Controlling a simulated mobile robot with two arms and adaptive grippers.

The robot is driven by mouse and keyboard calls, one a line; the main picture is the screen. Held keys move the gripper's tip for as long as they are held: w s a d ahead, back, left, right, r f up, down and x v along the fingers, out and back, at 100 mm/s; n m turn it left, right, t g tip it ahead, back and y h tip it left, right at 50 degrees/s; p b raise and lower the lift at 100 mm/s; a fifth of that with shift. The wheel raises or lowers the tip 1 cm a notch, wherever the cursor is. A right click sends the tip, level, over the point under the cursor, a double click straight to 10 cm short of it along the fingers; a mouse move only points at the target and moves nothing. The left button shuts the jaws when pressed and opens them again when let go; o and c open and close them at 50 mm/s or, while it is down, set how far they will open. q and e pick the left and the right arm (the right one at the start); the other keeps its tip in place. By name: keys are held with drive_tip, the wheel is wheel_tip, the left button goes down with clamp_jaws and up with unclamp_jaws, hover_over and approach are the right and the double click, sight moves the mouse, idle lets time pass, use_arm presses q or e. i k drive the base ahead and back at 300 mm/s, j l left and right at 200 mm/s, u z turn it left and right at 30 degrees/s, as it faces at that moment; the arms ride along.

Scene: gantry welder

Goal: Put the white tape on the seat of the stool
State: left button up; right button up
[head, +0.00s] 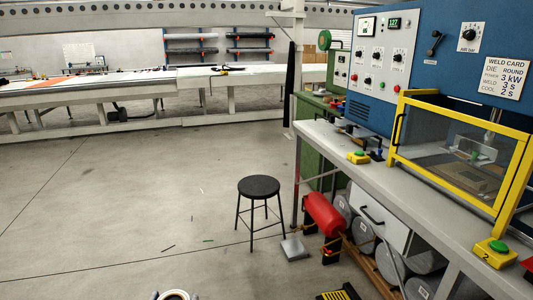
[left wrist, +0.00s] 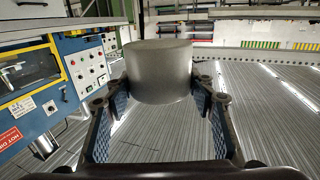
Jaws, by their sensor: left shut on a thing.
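The white tape (head: 174,295) shows at the bottom edge of the head view, cut off by the frame. In the left wrist view the tape (left wrist: 158,65) is a pale grey-looking roll between the fingers. My left gripper (left wrist: 158,92) is shut on it, with one finger on each side. The stool (head: 259,187) has a round black seat and thin dark legs. It stands on the floor in the middle of the head view, beyond the tape and to its right. Its seat is bare. My right gripper is in neither view.
A grey workbench (head: 430,198) with a blue welder panel (head: 440,50) and yellow-framed guard (head: 460,150) stands on the right. A red tank (head: 323,214) and a grey pedal (head: 293,249) are near the stool. Floor left of the stool is mostly clear.

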sight(255, 185)
drive_tip(key=i+j, duration=0.1)
drive_tip(key=i, duration=0.85)
drive_tip(key=i+j, duration=0.1)
drive_tip(key=i, duration=0.85)
drive_tip(key=i+j, duration=0.1)
drive_tip(key=i, duration=0.85)
drive_tip(key=i+j, duration=0.15)
drive_tip(key=i, duration=0.75)
